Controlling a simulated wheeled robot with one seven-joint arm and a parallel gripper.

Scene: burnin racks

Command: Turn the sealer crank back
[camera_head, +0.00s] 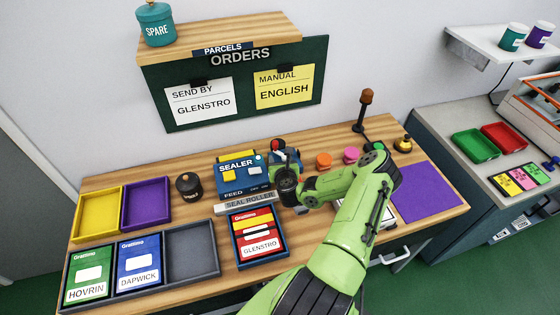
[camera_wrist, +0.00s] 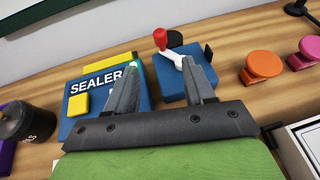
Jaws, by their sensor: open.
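The blue sealer (camera_head: 238,176) sits on the wooden bench, with a yellow button and a lettered face; it also shows in the wrist view (camera_wrist: 78,128). At its right is a blue block carrying the crank, a pale arm with a red knob (camera_wrist: 160,38); the knob also shows in the head view (camera_head: 275,145). My gripper (camera_wrist: 160,66) is open and empty, its two fingers apart. The right finger overlaps part of the crank arm and block. I cannot tell whether they touch.
Orange (camera_wrist: 264,65) and pink (camera_wrist: 305,52) round pieces stand right of the sealer. A dark canister (camera_head: 188,186) stands to its left. A tray with a Glenstro packet (camera_head: 256,222) lies in front. A grey seal roller bar (camera_head: 247,203) runs along the sealer's front.

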